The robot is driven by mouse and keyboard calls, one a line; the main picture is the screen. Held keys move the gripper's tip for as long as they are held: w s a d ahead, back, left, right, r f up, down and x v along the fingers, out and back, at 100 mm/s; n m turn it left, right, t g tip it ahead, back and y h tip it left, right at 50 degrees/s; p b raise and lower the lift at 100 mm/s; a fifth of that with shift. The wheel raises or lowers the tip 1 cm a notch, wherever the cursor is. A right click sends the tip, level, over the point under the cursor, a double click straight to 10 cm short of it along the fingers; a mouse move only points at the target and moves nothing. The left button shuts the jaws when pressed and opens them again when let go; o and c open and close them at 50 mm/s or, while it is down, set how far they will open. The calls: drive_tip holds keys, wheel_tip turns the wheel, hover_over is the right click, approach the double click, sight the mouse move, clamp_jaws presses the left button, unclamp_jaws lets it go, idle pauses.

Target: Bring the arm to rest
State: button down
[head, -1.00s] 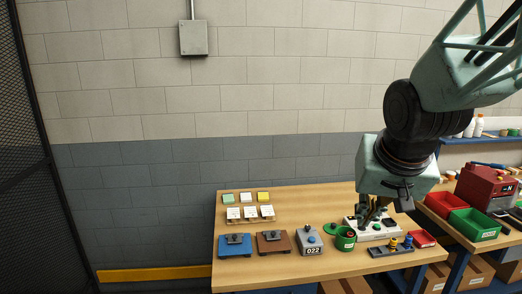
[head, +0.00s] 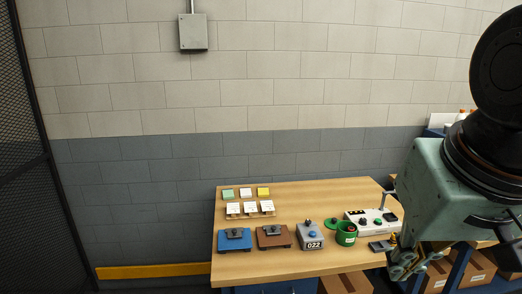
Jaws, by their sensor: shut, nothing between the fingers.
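My gripper (head: 405,268) is at the lower right of the head view, in front of the right end of the wooden table (head: 320,200). Its fingers point down and are shut with nothing between them. My arm hides the table's right corner and much of what stands beyond it.
On the table stand a blue fixture (head: 235,243), a brown fixture (head: 272,241), a grey box marked 022 (head: 312,244), a green cup (head: 346,236) and a white control panel (head: 362,214). Cardboard boxes (head: 345,284) lie below.

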drive_tip(key=s+a+f+n+b, duration=0.1)
drive_tip(key=s, duration=0.7)
drive_tip(key=shift+s+a+g, duration=0.2)
drive_tip(key=shift+s+g, duration=0.1)
drive_tip(key=shift+s, duration=0.1)
idle(0.8)
